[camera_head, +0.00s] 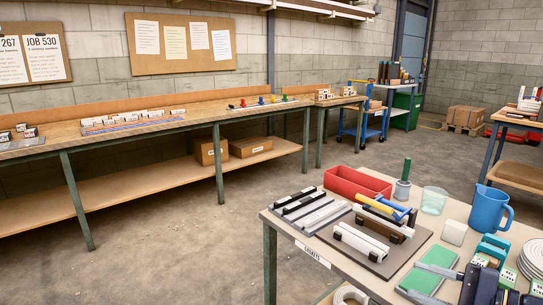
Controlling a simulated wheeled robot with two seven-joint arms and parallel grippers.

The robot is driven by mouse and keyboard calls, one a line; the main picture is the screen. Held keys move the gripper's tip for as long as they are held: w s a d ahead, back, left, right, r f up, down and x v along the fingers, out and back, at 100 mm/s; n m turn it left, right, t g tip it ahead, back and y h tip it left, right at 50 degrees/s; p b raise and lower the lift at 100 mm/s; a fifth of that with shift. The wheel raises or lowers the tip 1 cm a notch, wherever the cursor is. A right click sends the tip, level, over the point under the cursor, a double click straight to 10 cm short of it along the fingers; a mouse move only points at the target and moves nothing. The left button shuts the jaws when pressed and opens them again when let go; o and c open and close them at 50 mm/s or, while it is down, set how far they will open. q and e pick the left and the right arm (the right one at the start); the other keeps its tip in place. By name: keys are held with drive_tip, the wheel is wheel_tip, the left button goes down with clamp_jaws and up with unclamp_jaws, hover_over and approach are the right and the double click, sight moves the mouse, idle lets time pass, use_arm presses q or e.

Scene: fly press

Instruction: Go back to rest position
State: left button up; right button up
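My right gripper (407,279) is at the bottom right corner of the head view, over the near table. Its two grey fingers point left and stand apart. A flat green pad (422,281) shows between and behind the fingers; I cannot tell whether they touch it. The dark body of the gripper runs off the bottom edge. My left gripper and arm are not in view.
The near table (345,262) holds a red bin (357,184), a dark board (405,262) with bars, a clear cup (434,200), a blue jug (490,208) and stacked plates (533,258). A long workbench (62,150) lines the wall. The floor (180,255) between is clear.

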drive_tip(key=s+a+f+n+g+h, duration=0.35)
drive_tip(key=s+f+n, duration=0.25)
drive_tip(key=s, duration=0.2)
drive_tip(key=s+a+f+n+g+h, duration=0.2)
drive_tip(key=s+a+f+n+h, duration=0.25)
drive_tip(key=s+f+n, duration=0.35)
wheel_tip(320, 180, up, 24)
drive_tip(key=m+p, duration=0.1)
drive_tip(key=p, duration=2.1)
drive_tip(key=shift+s+r, duration=0.2)
drive_tip(key=shift+s, duration=0.15)
